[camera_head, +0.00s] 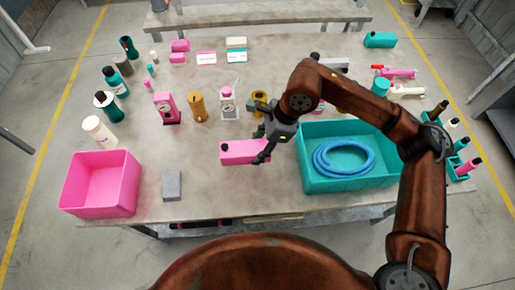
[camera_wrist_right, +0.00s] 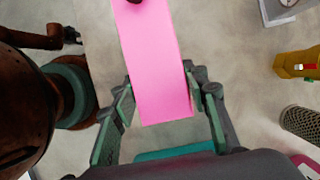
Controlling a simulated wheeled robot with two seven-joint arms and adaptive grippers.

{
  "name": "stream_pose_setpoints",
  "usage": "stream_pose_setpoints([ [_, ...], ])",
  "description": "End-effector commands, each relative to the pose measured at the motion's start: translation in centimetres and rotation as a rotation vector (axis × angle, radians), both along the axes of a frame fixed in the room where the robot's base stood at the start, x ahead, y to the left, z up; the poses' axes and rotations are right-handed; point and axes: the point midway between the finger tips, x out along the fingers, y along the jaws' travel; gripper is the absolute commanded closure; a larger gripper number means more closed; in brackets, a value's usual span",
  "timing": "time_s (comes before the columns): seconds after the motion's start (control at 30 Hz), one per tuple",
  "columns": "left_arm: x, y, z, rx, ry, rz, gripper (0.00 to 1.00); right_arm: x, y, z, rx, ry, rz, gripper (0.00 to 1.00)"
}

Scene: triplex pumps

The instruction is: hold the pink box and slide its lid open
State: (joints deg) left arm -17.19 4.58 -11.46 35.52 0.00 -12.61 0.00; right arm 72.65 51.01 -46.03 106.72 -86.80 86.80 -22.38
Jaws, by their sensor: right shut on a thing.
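The pink box (camera_head: 240,152) is a long flat block near the front middle of the table, with a small dark knob at its left end. My right gripper (camera_head: 263,151) is at its right end. In the right wrist view, the box (camera_wrist_right: 155,65) runs up from between the fingers of the right gripper (camera_wrist_right: 162,98), which is shut on it. I cannot make out the lid's edge.
A teal crate (camera_head: 311,178) with a coiled blue hose (camera_head: 344,158) stands right of the box. A pink bin (camera_head: 99,206) and a grey block (camera_head: 172,185) are to the left. Gauges and bottles stand behind. The table between block and box is clear.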

Motion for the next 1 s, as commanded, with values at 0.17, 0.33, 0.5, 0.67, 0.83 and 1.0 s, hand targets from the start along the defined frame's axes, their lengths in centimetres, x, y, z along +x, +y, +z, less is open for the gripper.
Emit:
stream_pose_setpoints([
  [0.17, 0.0, 0.0, -0.1, 0.000, 0.001, 0.000, 0.78, 0.0, 0.0, -0.2, 0.001, 0.000, 0.000, 0.91],
  [0.33, 0.0, 0.0, -0.4, -0.001, 0.003, 0.001, 0.78, 0.0, 0.0, -0.8, 0.001, 0.000, 0.000, 0.91],
  [0.5, 0.0, -0.1, -0.6, 0.000, 0.004, 0.001, 0.78, 0.0, 0.0, -1.2, 0.001, 0.000, 0.000, 0.91],
  [0.67, 0.0, -0.1, -0.8, 0.000, 0.006, 0.001, 0.78, 0.0, 0.0, -1.7, 0.001, 0.000, 0.000, 0.91],
  [0.83, 0.1, -0.1, -1.0, -0.001, 0.007, 0.002, 0.78, 0.0, 0.0, -2.2, 0.001, 0.000, 0.000, 0.91],
  [1.0, 0.5, -0.2, -1.2, -0.001, 0.004, 0.002, 0.78, 0.0, 0.0, -2.7, 0.001, 0.000, 0.000, 0.91],
])
